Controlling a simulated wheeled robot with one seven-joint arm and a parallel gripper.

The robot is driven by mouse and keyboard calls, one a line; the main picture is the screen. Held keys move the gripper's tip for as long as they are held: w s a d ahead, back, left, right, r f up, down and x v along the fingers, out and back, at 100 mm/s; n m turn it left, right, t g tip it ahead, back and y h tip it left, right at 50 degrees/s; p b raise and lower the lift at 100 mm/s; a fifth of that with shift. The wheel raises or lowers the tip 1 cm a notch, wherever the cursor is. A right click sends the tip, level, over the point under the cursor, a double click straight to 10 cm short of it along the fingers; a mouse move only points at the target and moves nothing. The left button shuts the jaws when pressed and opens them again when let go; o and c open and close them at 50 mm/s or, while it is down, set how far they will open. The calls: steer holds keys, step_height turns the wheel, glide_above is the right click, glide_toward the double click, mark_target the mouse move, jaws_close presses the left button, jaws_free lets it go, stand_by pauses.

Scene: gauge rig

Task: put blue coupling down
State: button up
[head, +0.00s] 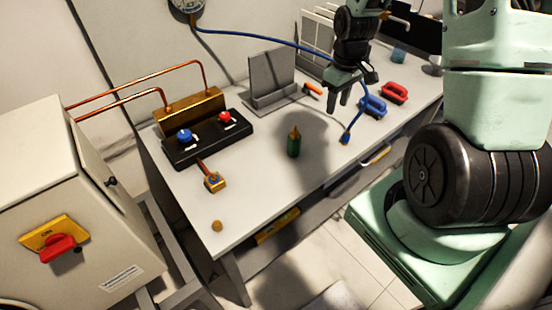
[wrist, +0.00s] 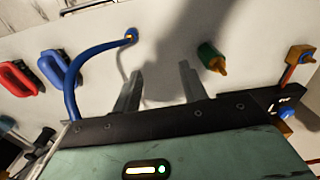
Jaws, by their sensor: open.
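The blue coupling (head: 345,139) is at the end of the blue hose (head: 362,112) and rests on the bench top near its front edge. In the wrist view the coupling (wrist: 131,35) shows a small yellowish tip and lies beyond the left fingertip. My gripper (head: 345,101) is open and empty above the bench, behind the coupling in the head view. In the wrist view the fingers (wrist: 160,72) stand apart with bare bench between them. The coupling appears clear of both fingers. Part of the hose is hidden behind my arm in the head view.
Blue (head: 374,105) and red (head: 395,92) handled pieces lie right of my gripper. A black block with blue and red knobs (head: 208,143), a brass fitting (head: 214,183) and a grey stand (head: 270,80) are further left.

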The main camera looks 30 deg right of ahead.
steer(key=s+a+r+n, duration=0.2)
steer(key=a+r, duration=0.2)
steer(key=a, duration=0.8)
steer(key=s+a+r+n, duration=0.1)
steer(key=s+a+r, duration=0.3)
steer(key=a, duration=0.9)
steer(key=s+a+r+n, duration=0.3)
steer(key=s+a+r, duration=0.1)
steer(key=s+a, duration=0.6)
steer(key=s, duration=0.3)
steer(key=shift+r, duration=0.2)
